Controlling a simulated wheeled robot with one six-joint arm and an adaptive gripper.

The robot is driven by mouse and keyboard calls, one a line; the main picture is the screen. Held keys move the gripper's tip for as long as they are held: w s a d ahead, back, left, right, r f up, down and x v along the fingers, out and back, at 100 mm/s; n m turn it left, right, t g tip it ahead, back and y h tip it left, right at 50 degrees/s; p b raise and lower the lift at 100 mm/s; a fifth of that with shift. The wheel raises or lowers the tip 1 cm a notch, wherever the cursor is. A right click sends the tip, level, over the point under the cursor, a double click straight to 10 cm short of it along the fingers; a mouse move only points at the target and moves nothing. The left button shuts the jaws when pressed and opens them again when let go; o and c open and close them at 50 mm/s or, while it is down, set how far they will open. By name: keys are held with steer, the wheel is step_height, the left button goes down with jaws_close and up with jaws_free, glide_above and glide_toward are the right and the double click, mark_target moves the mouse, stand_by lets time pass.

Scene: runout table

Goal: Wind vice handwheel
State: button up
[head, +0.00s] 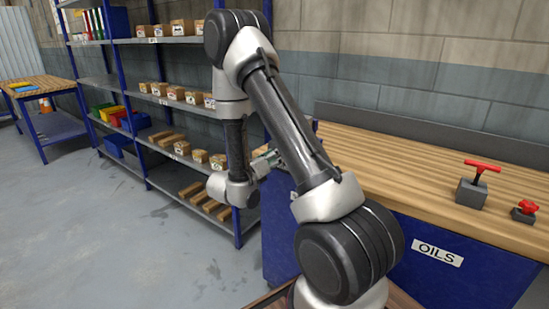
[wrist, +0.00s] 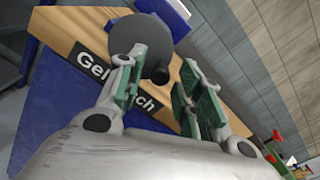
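In the wrist view a dark grey round disc (wrist: 140,36), which looks like the vice handwheel, stands at the edge of a wooden top. A small rounded knob or grip (wrist: 160,74) juts from it toward my gripper (wrist: 163,68). My gripper is open, its green-padded fingers apart on either side of the knob in the picture. I cannot tell whether either finger touches it. In the head view my gripper (head: 264,158) shows only in part beside the bench, and the handwheel is hidden behind my arm.
A wooden-topped bench (head: 400,165) with a blue "OILS" front runs along the wall. It bears a grey block with a red T-handle (head: 482,167) and a small red knob (head: 527,207). Loaded shelves (head: 180,95) stand left. The floor (head: 90,230) at left is clear.

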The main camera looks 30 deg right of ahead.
jaws_close()
steer(key=n, duration=0.1)
steer(key=r+n, duration=0.1)
steer(key=n, duration=0.1)
steer(key=shift+w, duration=0.1)
steer(key=shift+n, duration=0.4)
steer(key=n, duration=0.3)
steer(key=shift+w+a+r, duration=0.1)
steer(key=shift+w+r, duration=0.15)
steer(key=shift+r, duration=0.05)
steer(key=n, duration=0.3)
steer(key=shift+w+a+r+n, duration=0.15)
steer(key=shift+w+r+n, duration=0.15)
steer(key=shift+w, duration=0.05)
